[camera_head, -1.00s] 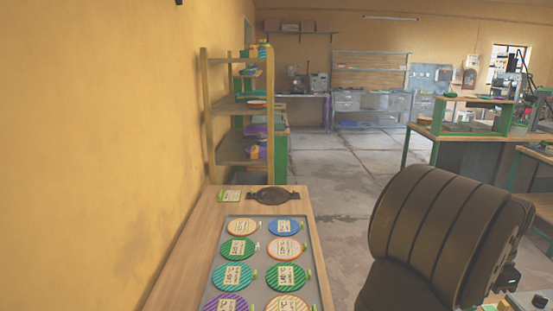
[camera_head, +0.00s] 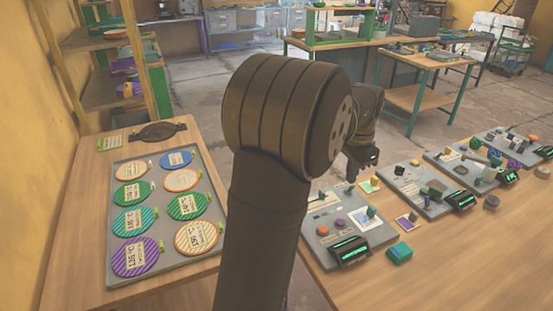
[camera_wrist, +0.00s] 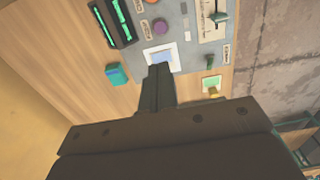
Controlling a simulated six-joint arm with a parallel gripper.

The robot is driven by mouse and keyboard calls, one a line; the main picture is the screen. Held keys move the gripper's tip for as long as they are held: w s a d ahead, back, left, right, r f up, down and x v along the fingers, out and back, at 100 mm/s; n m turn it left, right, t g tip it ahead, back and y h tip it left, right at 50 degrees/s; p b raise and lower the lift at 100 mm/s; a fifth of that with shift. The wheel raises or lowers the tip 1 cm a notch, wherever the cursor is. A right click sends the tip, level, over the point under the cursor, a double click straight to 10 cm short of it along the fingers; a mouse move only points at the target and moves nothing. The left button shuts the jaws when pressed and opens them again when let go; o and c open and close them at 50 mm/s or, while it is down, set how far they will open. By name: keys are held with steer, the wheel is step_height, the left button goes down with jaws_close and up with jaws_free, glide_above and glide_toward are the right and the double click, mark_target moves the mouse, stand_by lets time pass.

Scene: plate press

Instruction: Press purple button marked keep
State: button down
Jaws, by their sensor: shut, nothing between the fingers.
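The nearest control panel (camera_head: 318,256) is grey and stands on the table right of my arm. It carries a small purple button (camera_head: 340,223) beside a reddish one (camera_head: 322,231). In the wrist view the purple button (camera_wrist: 160,27) is near the top, beyond my fingertips, with a small label by it that is too small to read. My gripper (camera_wrist: 159,68) is shut and empty, pointing toward the panel's pale square pad (camera_wrist: 174,51) and apart from the purple button.
A dark display (camera_head: 349,251) with green marks sits at the panel's front. A teal block (camera_head: 399,252) lies beside it. More panels (camera_head: 410,188) line the table to the right. A tray (camera_head: 113,250) of striped round plates stands at left. A wooden shelf stands behind it.

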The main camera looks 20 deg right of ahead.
steer(key=m+t+y, duration=0.2)
steer(key=m+t, duration=0.5)
steer(key=t, duration=0.2)
glide_above(344, 224)
step_height(344, 224, down, 6)
steer(key=shift+f, duration=0.2)
steer(key=shift+f, duration=4.3)
steer(key=shift+f, duration=0.4)
